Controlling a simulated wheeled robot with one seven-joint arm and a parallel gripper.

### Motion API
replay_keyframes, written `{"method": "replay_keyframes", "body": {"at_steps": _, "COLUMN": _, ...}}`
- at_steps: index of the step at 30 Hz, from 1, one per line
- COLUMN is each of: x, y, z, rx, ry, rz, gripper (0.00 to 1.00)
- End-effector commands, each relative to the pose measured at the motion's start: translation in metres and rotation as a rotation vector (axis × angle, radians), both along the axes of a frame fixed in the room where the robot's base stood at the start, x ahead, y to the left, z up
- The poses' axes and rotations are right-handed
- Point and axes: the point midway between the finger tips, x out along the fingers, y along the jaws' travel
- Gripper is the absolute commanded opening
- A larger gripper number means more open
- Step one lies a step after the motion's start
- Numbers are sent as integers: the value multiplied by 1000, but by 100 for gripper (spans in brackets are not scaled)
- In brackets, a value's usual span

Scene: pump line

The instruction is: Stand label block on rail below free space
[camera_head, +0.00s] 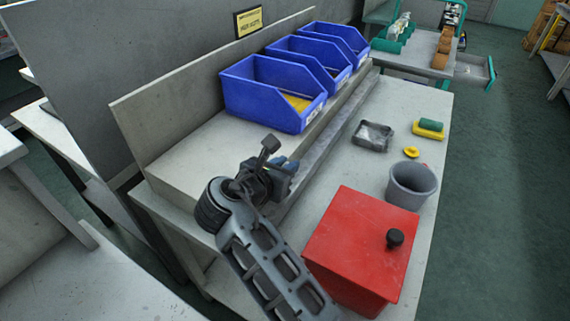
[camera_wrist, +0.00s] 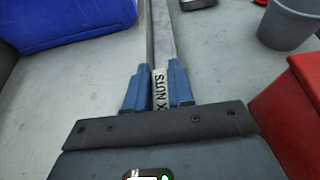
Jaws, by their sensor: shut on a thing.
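My gripper (camera_head: 284,166) is over the near part of the rail, left of the nearest blue bin. In the wrist view its blue fingers (camera_wrist: 158,76) are shut on a white label block (camera_wrist: 160,92) with dark lettering that reads "X NUTS", the rest covered. The block is hidden in the head view. The grey rail (camera_head: 345,118) runs along the front of the raised shelf and extends ahead of the block in the wrist view (camera_wrist: 162,35). Whether the block touches the rail cannot be told. The free space (camera_head: 205,150) is the bare shelf left of the nearest bin.
Three blue bins (camera_head: 262,98) stand in a row on the shelf. On the bench are a red box (camera_head: 350,240) with a black knob, a grey bucket (camera_head: 412,186), a dark tray (camera_head: 372,137) and a yellow-and-green piece (camera_head: 429,128). A back panel (camera_head: 170,95) stands behind the shelf.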

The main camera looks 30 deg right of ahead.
Motion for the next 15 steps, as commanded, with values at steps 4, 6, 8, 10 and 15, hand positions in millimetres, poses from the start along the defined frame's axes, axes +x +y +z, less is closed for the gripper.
{"method": "replay_keyframes", "body": {"at_steps": 4, "x": 0, "y": -1, "z": -5, "rx": 2, "ry": 3, "rz": -1, "gripper": 0}}
{"method": "replay_keyframes", "body": {"at_steps": 6, "x": 0, "y": -1, "z": -7, "rx": 1, "ry": 5, "rz": -1, "gripper": 0}}
{"method": "replay_keyframes", "body": {"at_steps": 8, "x": -1, "y": -1, "z": -10, "rx": 2, "ry": 6, "rz": 0, "gripper": 0}}
{"method": "replay_keyframes", "body": {"at_steps": 10, "x": -1, "y": -1, "z": -13, "rx": 3, "ry": 9, "rz": -1, "gripper": 0}}
{"method": "replay_keyframes", "body": {"at_steps": 15, "x": -2, "y": -1, "z": -16, "rx": 3, "ry": 13, "rz": -1, "gripper": 32}}
